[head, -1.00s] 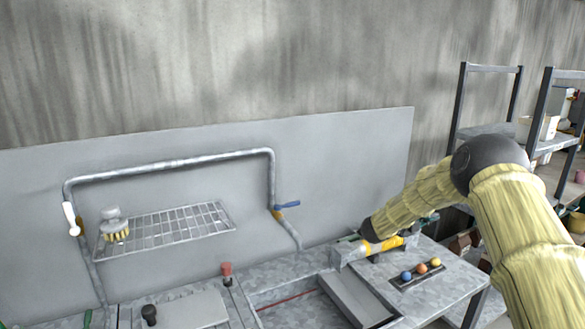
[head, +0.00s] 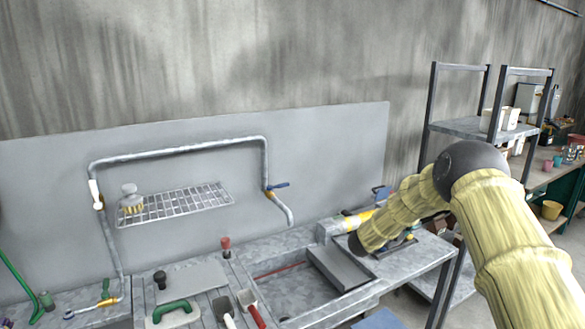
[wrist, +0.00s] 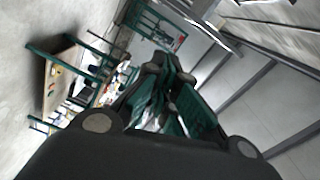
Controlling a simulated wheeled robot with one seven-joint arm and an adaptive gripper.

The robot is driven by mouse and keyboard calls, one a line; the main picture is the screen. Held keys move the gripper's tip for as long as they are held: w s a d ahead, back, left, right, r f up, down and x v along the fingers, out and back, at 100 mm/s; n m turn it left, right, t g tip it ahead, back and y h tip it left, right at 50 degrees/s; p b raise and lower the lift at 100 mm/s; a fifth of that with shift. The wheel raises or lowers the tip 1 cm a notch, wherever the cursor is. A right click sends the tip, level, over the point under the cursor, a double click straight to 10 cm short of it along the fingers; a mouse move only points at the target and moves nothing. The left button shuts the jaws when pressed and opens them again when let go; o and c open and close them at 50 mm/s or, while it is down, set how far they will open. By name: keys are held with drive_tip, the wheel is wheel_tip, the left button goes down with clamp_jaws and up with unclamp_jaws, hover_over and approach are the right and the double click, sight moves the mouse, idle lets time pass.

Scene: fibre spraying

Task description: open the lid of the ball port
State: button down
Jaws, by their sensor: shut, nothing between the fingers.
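I cannot make out the ball port or its lid for certain in either view. A grey block with a yellow cylinder (head: 354,221) stands at the back of the metal bench, just beyond my arm, and is partly hidden by it. In the wrist view, my gripper (wrist: 168,72) is shut with nothing between its fingers. It points out into the room, with no lid near its fingertips. In the head view my yellow arm covers the right part of the bench, and the gripper cannot be made out.
A sink basin (head: 292,296), a red-topped knob (head: 226,243), a green-handled trowel (head: 173,309) and a red-handled scoop (head: 250,307) are on the bench. A wire rack (head: 175,204) and a bent pipe (head: 180,150) are on the grey back panel. A metal shelf (head: 465,127) stands at right.

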drive_tip(key=s+a+f+n+y, duration=0.35)
drive_tip(key=s+f+n, duration=0.3)
drive_tip(key=f, duration=0.35)
drive_tip(key=s+a+f+n+t+y, duration=0.1)
drive_tip(key=s+a+f+n+y, duration=0.3)
drive_tip(key=s+f, duration=0.5)
drive_tip(key=s+a+f+n+y, duration=0.35)
drive_tip(key=s+f+n, duration=0.3)
drive_tip(key=f, duration=0.45)
drive_tip(key=s+a+f+n+g+y, duration=0.1)
drive_tip(key=s+a+f+n, duration=0.15)
drive_tip(key=s, duration=0.45)
drive_tip(key=s+a+f+n+g+y, duration=0.1)
drive_tip(key=s+f+g, duration=0.15)
drive_tip(key=s, duration=0.55)
drive_tip(key=s+a+f+n+g+y, duration=0.1)
drive_tip(key=s+a+f+n, duration=0.15)
drive_tip(key=s, duration=0.45)
drive_tip(key=s+a+n+g+y, duration=0.15)
drive_tip(key=s+n+g, duration=0.3)
drive_tip(key=s, duration=1.95)
wheel_tip(320, 180, down, 9)
drive_tip(key=b, duration=1)
drive_tip(key=shift+w+d+f, duration=0.2)
drive_tip(key=shift+w, duration=0.15)
drive_tip(key=shift+m, duration=0.25)
